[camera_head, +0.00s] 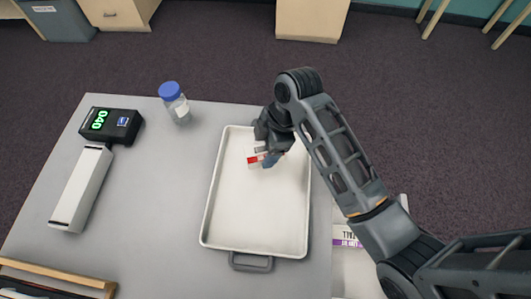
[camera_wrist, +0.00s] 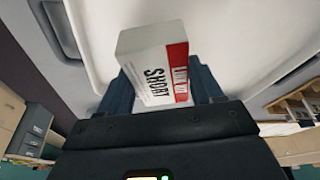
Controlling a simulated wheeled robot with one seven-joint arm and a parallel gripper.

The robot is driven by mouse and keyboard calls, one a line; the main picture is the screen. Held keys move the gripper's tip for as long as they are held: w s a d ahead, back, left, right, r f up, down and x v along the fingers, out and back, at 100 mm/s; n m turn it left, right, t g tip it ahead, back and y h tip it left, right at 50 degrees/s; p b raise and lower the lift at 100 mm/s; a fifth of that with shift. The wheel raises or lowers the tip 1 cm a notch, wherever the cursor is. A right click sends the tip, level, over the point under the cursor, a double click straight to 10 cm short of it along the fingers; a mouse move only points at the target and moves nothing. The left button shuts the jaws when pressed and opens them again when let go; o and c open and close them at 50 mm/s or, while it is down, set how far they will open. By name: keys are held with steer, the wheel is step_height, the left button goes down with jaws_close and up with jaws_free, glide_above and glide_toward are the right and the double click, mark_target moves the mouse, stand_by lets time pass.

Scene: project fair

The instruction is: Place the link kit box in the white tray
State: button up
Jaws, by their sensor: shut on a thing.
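The link kit box (camera_wrist: 152,66) is small and white with a red band and the word SHORT on it. My gripper (camera_wrist: 165,88) is shut on it, with a dark blue finger on either side. In the head view the box (camera_head: 255,159) shows below my gripper (camera_head: 270,154), over the far half of the white tray (camera_head: 233,222). I cannot tell whether the box touches the tray floor. The tray lies on a grey table, with a grey handle at its near end. It also fills the upper part of the wrist view (camera_wrist: 235,25).
A jar with a blue lid (camera_head: 175,103) stands left of the tray's far end. A black device with a green display (camera_head: 111,124) and a long white bar (camera_head: 82,187) lie at the left. A wooden-edged case (camera_head: 60,275) is at the near left. The tray's near half is empty.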

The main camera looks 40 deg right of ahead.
steer(key=shift+f, duration=2)
steer(key=o, duration=1.1)
steer(key=shift+f, duration=0.1)
steer(key=v, duration=1.2)
steer(key=shift+b, duration=0.3)
